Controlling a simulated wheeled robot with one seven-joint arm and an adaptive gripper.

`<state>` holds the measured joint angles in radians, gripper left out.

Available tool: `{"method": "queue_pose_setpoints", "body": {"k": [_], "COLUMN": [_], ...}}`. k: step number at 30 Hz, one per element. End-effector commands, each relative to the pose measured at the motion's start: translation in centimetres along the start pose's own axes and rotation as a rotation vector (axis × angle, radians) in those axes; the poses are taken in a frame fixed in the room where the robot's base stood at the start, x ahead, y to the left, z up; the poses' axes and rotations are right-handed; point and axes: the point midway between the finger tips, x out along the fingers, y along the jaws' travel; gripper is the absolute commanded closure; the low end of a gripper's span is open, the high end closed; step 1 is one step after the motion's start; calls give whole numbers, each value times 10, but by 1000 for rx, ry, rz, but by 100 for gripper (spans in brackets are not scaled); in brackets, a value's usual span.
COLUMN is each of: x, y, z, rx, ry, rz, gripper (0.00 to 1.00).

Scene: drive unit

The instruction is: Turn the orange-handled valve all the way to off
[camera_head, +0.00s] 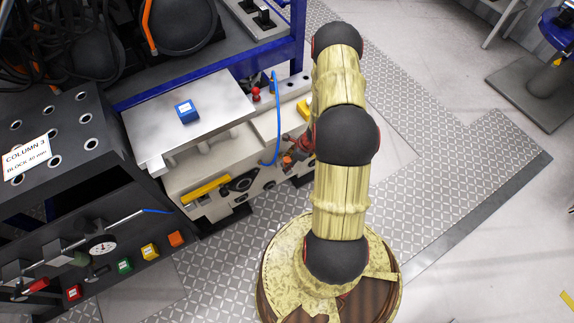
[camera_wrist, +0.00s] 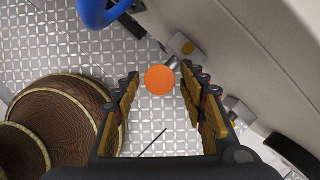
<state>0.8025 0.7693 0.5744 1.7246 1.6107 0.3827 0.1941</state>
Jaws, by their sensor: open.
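The orange valve handle (camera_wrist: 160,80) shows end-on in the wrist view as a round orange disc. It is beside a metal fitting (camera_wrist: 186,46) on the side of the pale machine body. My gripper (camera_wrist: 162,75) is open, with one finger to the left of the handle and one to the right. The handle appears between the fingertips, with gaps on both sides; I cannot tell how deep it lies between them. In the head view my gripper (camera_head: 297,150) is by the machine's right end, partly hidden by my arm. I cannot make out the handle there.
The pale machine body (camera_wrist: 262,62) runs close along the right of my gripper. A blue hose (camera_head: 276,120) curves down nearby. A second fitting (camera_wrist: 238,110) sits below the valve. A blue block (camera_head: 187,111) lies on the metal plate (camera_head: 225,99). Patterned floor (camera_head: 450,130) is clear at right.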

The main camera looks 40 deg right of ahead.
Motion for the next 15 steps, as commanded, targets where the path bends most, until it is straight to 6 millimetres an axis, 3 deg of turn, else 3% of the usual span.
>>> {"method": "queue_pose_setpoints", "body": {"k": [5,15], "x": [17,19], "y": [0,0], "z": [0,0], "rx": [-1,-1], "ry": [0,0], "rz": [0,-1], "gripper": [58,58]}}
